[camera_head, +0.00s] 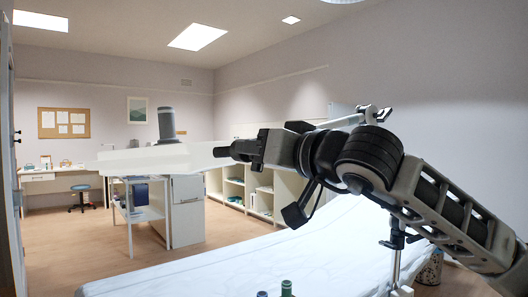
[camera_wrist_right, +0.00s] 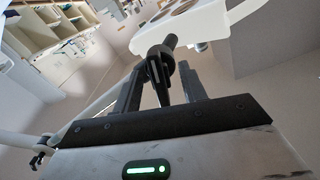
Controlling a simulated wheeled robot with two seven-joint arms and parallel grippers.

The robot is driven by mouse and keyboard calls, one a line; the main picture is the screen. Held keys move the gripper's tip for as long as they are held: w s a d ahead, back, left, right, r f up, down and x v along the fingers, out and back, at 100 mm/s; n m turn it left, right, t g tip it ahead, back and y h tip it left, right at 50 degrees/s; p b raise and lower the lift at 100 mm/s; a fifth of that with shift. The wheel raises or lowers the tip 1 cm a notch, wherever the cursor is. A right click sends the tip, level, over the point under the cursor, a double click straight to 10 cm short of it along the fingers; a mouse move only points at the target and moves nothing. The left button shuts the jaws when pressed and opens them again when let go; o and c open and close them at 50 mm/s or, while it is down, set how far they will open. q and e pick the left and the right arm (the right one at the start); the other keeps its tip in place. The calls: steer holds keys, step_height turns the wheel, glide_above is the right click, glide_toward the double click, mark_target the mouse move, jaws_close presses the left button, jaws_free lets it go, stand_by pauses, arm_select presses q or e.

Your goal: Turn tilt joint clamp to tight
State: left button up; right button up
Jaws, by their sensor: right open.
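The tilt joint clamp is a dark lever (camera_wrist_right: 160,84) below a round black joint with a short stub, seen in the right wrist view. In the head view the black joint (camera_head: 232,151) sits at the right end of a white tray-like panel (camera_head: 150,160). My right gripper (camera_wrist_right: 160,78) is open, with one dark finger on each side of the lever. Whether the fingers touch it I cannot tell. In the head view my right gripper (camera_head: 262,149) reaches left to the joint and hides part of it. My left gripper is not in view.
A white-sheeted couch (camera_head: 285,262) lies below my right arm. A pale support rod (camera_head: 340,122) runs behind my wrist, and a stand with a black clamp (camera_head: 396,240) rises at the couch's right side. A grey cylinder (camera_head: 167,122) stands above the panel. Open floor lies left.

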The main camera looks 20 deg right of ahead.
steer(key=b+v, duration=0.3)
steer(key=v, duration=1.3)
steer(key=shift+b, duration=0.3)
